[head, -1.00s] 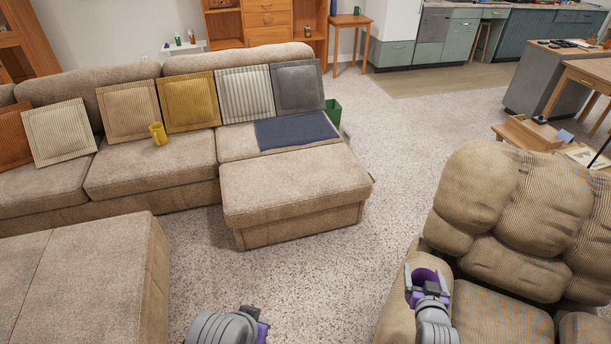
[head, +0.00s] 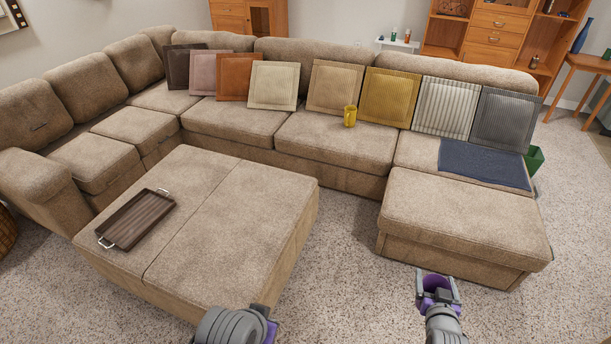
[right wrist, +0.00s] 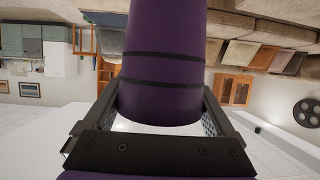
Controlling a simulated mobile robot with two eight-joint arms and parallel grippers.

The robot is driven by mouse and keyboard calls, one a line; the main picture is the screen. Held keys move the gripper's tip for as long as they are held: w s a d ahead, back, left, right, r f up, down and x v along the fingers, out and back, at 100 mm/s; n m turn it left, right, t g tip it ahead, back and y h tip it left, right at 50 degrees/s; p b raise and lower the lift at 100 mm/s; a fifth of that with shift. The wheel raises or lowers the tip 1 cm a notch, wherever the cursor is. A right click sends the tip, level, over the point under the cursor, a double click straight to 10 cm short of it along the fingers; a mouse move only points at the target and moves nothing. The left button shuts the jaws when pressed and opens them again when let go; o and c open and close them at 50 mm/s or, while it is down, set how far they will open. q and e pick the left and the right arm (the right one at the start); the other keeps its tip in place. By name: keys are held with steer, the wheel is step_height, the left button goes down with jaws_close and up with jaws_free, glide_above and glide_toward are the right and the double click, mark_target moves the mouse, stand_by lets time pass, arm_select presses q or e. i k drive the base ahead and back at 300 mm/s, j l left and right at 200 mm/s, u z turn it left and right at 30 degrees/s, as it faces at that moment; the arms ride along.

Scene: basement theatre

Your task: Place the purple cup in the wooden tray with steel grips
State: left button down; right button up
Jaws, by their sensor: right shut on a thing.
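My right gripper (head: 438,281) is at the lower right of the head view, shut on the purple cup, which it holds above the carpet. In the right wrist view the purple cup (right wrist: 165,75) fills the space between the fingers and shows two dark bands. The dark wooden tray with steel grips (head: 138,220) lies on the left part of the large beige ottoman, far to the left of the cup. The tray is empty. My left gripper (head: 268,328) shows only partly at the bottom edge; its fingers cannot be made out.
The beige ottoman (head: 225,225) stands in front of the L-shaped sofa (head: 235,121). A yellow mug (head: 350,116) stands on a sofa seat before the cushions. The chaise (head: 465,213) is at the right. Carpet (head: 345,260) lies open between ottoman and chaise.

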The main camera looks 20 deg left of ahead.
mark_target(137, 219)
steer(key=j+u, duration=0.3)
steer(key=j, duration=0.15)
steer(key=i+j+u, duration=0.3)
steer(key=j+u, duration=0.1)
steer(key=j, duration=0.25)
steer(key=i+j+u, duration=0.1)
steer(key=j, duration=0.25)
steer(key=i+j+u, duration=0.1)
steer(key=j, duration=0.2)
steer(key=i+j, duration=0.2)
steer(key=j, duration=0.2)
steer(key=i+j, duration=0.2)
steer(key=j, duration=0.2)
steer(key=i+j+u, duration=0.1)
steer(key=j, duration=0.3)
steer(key=i+j, duration=0.5)
steer(key=j, duration=0.25)
